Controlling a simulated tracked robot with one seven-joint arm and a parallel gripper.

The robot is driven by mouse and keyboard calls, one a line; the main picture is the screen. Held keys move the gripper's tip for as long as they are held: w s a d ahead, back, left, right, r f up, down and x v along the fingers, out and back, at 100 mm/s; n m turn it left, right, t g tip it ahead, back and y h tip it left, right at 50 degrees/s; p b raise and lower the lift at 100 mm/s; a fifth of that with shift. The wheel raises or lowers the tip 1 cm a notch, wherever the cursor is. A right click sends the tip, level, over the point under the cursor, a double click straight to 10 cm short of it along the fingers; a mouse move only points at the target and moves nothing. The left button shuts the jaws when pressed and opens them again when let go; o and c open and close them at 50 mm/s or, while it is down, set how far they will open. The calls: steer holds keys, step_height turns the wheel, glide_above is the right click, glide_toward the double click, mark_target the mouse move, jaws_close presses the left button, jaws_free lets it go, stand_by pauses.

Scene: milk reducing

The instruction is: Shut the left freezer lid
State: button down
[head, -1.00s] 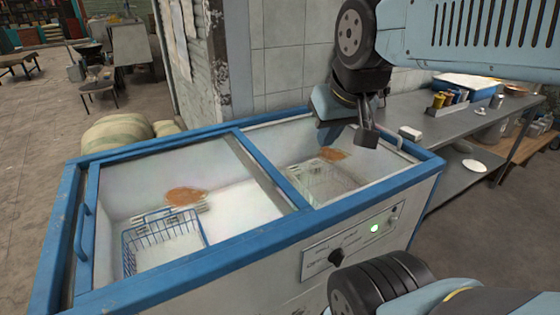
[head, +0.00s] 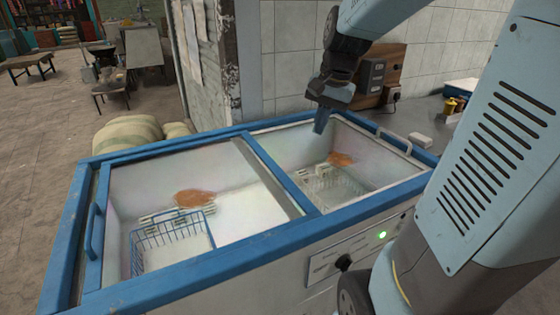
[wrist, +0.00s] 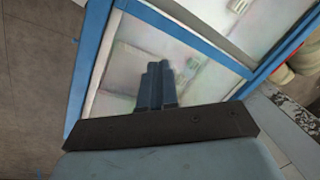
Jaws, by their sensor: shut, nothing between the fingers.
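The chest freezer (head: 200,290) has a blue rim and two compartments side by side. The left freezer lid (head: 270,180) looks like a clear pane in a blue frame, with a blue handle (head: 93,230) at its left end. A narrow strip shows between this frame and the freezer's left rim. My gripper (head: 320,124) points down above the back of the right compartment, well right of the left handle. In the wrist view its fingers (wrist: 157,85) are together and empty, with freezer frame and pane beyond. I cannot tell whether they touch anything.
A blue wire basket (head: 170,240) sits in the left compartment. A tiled wall and an electrical box (head: 372,77) stand behind. Sacks (head: 128,137) lie behind the left side. Open floor is at the left.

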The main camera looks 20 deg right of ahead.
steer(key=w+d+f+m+g+y, duration=0.1)
steer(key=w+d+f+m, duration=0.25)
steer(key=w+f, duration=0.25)
steer(key=w+d+f+m+g+y, duration=0.2)
steer(key=w+d+f+m, duration=0.15)
steer(key=w+f, duration=0.3)
steer(key=shift+m, duration=0.5)
steer(key=x, duration=0.8)
steer(key=shift+w+a+f, duration=0.1)
steer(key=shift+a+f, duration=0.2)
steer(key=shift+a, duration=0.1)
steer(key=a, duration=0.3)
steer(key=shift+s+f, duration=0.25)
steer(key=shift+s, duration=0.05)
steer(key=shift+s+a, duration=0.1)
steer(key=shift+a, duration=0.5)
